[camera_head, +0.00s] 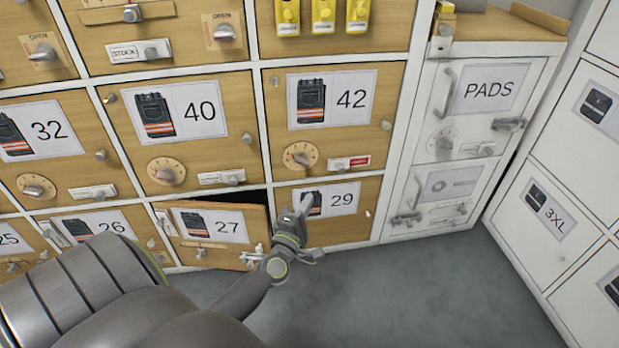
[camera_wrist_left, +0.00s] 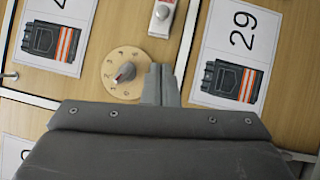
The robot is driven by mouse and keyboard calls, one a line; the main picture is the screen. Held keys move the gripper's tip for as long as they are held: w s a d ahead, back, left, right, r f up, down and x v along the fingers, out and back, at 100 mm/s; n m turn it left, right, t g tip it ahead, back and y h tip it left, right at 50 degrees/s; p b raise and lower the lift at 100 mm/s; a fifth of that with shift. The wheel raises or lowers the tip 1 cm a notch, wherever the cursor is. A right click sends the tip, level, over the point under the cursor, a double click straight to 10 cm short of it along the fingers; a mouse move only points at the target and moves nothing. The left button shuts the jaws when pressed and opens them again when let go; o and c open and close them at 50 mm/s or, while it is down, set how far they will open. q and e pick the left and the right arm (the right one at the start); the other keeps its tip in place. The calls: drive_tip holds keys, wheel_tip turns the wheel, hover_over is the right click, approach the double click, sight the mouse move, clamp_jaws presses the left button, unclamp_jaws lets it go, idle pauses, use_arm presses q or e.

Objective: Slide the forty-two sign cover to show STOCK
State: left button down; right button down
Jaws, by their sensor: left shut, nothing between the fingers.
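The door marked 42 (camera_head: 385,110) is light wood, with a round dial (camera_head: 300,156) and a small sign with a sliding cover (camera_head: 345,163) at its lower right. The sign's right part shows red; its word is too small to read. The sign also shows at the top of the left wrist view (camera_wrist_left: 162,18), with a red patch beside its pale cover and knob. My left gripper (camera_head: 303,207) is shut and empty, in front of door 29, below the dial and the sign. Its closed fingers (camera_wrist_left: 160,84) appear beside the dial in the wrist view. My right gripper is not in view.
Door 27 (camera_head: 262,228) stands ajar left of my left gripper. Door 29 (camera_head: 370,190) is below door 42. A white cabinet marked PADS (camera_head: 520,105) with handles stands to the right. The grey floor (camera_head: 400,300) in front is clear.

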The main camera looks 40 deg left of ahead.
use_arm(q)
approach(338, 167)
drive_tip(key=w+a, duration=0.1)
drive_tip(key=a, duration=0.3)
drive_tip(key=w, duration=0.1)
drive_tip(key=w+d+b, duration=0.1)
drive_tip(key=shift+w+d+r, duration=0.1)
drive_tip(key=shift+w+d, duration=0.15)
drive_tip(key=shift+w, duration=0.05)
drive_tip(key=shift+w+d+r, duration=0.1)
drive_tip(key=shift+w+d, duration=0.25)
drive_tip(key=shift+w, duration=0.3)
